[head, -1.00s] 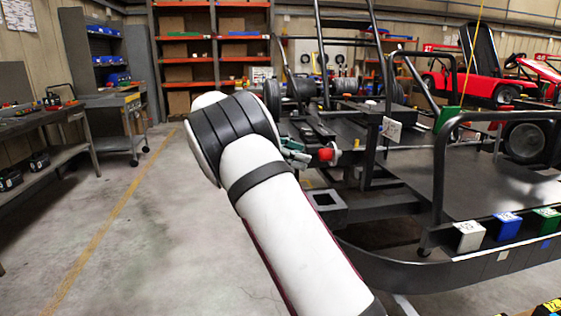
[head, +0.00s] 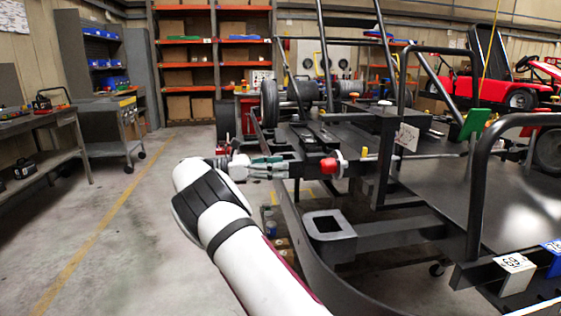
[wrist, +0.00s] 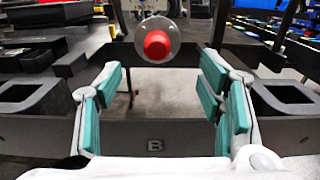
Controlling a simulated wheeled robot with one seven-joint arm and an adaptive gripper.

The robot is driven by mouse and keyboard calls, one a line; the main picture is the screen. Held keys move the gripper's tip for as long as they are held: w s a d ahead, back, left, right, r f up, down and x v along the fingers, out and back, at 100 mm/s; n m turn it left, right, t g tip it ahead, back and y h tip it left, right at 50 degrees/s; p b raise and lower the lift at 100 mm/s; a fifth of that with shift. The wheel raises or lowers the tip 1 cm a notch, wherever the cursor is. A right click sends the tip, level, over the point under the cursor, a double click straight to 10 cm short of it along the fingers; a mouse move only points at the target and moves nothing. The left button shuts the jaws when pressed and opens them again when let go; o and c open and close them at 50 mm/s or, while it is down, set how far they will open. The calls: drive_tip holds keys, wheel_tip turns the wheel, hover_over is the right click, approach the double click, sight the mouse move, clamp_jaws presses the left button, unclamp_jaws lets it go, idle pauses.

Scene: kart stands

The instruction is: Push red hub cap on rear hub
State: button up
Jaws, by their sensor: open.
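The red hub cap (head: 329,166) shows at the middle of a pale round disc (head: 342,161) on the kart frame, in the head view. In the wrist view the red cap (wrist: 157,45) faces me in front of the clear, pale disc (wrist: 170,56), top centre. I cannot tell how far the cap is seated on the hub, which is hidden behind it. My gripper (head: 284,166), with teal finger pads, points right at the cap, with a gap between. In the wrist view my gripper (wrist: 163,85) is open and empty, its fingers left and right of the cap's line.
A square socket (head: 327,227) stands on the frame below the cap. The floor at left is clear.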

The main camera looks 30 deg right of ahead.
sight(321, 161)
drive_tip(key=b+x, duration=0.1)
drive_tip(key=x, duration=0.6)
drive_tip(key=b+x, duration=0.1)
drive_tip(key=x, duration=0.6)
drive_tip(key=shift+w+b, duration=0.25)
drive_tip(key=shift+b, duration=0.05)
drive_tip(key=c, duration=1.4)
drive_tip(key=shift+p+v, duration=0.55)
drive_tip(key=shift+v, duration=0.4)
drive_tip(key=shift+w+a+f, duration=0.1)
drive_tip(key=shift+a, duration=0.2)
drive_tip(key=shift+p+v, duration=0.6)
drive_tip(key=shift+v, duration=1.1)
